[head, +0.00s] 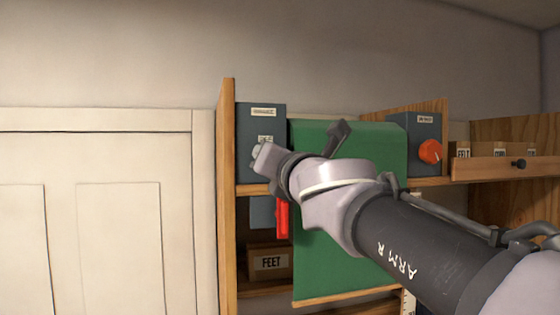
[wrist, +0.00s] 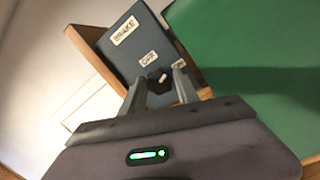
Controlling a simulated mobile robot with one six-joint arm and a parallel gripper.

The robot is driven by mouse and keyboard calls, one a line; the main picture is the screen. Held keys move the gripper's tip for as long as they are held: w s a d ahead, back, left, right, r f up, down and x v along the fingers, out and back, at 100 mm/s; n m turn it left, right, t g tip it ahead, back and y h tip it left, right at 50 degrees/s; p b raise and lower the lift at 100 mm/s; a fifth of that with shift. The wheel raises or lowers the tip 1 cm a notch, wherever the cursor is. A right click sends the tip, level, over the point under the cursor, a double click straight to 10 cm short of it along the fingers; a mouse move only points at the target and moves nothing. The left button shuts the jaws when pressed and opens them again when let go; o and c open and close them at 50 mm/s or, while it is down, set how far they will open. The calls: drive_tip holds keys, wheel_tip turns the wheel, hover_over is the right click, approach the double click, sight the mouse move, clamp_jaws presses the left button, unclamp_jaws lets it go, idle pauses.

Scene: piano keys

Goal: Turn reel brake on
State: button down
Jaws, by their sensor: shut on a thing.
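The blue-grey brake box (head: 257,122) stands at the left end of the shelf. In the wrist view the box (wrist: 145,42) has a top label, a label that seems to read OFF (wrist: 149,60), and another label at its right edge, partly hidden. A small dark knob with a pale mark (wrist: 158,79) sits on its face below the OFF label. My gripper (wrist: 160,86) is at the box face with its fingers on either side of the knob, shut on it. In the head view my gripper (head: 263,153) covers the knob.
A green cloth or sheet (head: 350,150) hangs right of the box. A second blue-grey box with an orange knob (head: 430,151) stands further right. A red part (head: 283,219) and a FEET drawer (head: 270,263) are below. A wooden side panel (head: 227,200) is close at left.

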drive_tip(key=shift+s+r+m+h+b, duration=0.1)
drive_tip(key=shift+m+h+b, duration=0.35)
drive_tip(key=shift+m, duration=1.95)
drive_tip(key=c, duration=1.3)
unclamp_jaws()
drive_tip(key=o, duration=0.4)
drive_tip(key=shift+a, duration=0.1)
drive_tip(key=shift+w, duration=0.2)
